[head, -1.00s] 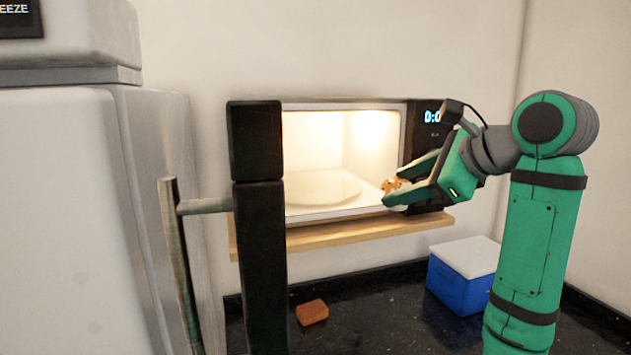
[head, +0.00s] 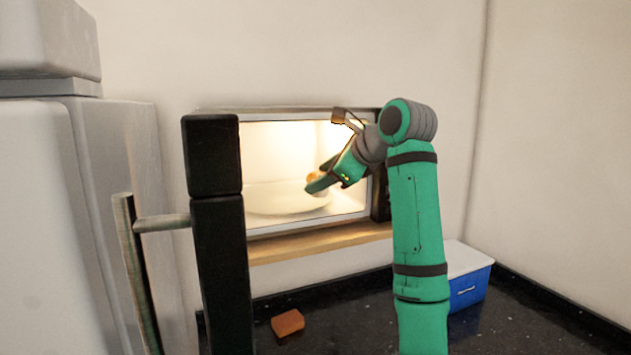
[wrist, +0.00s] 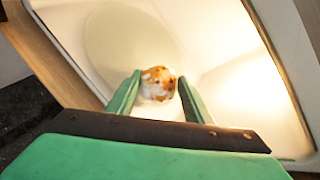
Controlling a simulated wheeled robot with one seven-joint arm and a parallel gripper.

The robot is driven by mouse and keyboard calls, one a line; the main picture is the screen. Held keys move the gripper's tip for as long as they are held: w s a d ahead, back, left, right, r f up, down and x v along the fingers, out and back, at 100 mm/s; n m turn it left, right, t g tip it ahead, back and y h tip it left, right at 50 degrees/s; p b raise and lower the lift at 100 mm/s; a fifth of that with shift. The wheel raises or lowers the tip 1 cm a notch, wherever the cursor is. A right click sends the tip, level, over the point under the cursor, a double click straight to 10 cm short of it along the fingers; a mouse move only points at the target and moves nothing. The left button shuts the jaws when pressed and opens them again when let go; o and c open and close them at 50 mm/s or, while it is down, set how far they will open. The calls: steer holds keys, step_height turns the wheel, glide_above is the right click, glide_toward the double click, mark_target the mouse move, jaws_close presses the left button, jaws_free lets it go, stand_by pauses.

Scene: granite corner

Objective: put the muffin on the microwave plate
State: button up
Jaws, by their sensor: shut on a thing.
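The muffin (wrist: 158,83), pale with orange-brown patches, is held between the two green fingertips of my gripper (wrist: 160,92) in the wrist view. In the head view my gripper (head: 316,184) reaches inside the open, lit microwave (head: 305,228), and only a bit of the muffin (head: 314,176) shows behind the finger. The round pale microwave plate (head: 270,200) lies on the microwave floor, to the left of and below the fingers. It also shows in the wrist view (wrist: 125,45), beyond the muffin. I cannot tell the muffin's height above the plate.
The open microwave door (head: 222,260) with its long handle stands at the left front. A wooden shelf (head: 300,246) carries the microwave. Below, on the dark counter (head: 370,300), are an orange-brown block (head: 288,322) and a blue box with a white lid (head: 468,285). A fridge (head: 60,220) is at the left.

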steer(key=x, duration=0.2)
steer(key=shift+w+a, duration=0.2)
steer(key=shift+w, duration=0.2)
steer(key=shift+f, duration=0.25)
steer(key=o, duration=0.6)
steer(key=shift+f, duration=0.1)
steer(key=shift+s, duration=0.1)
steer(key=v, duration=1.2)
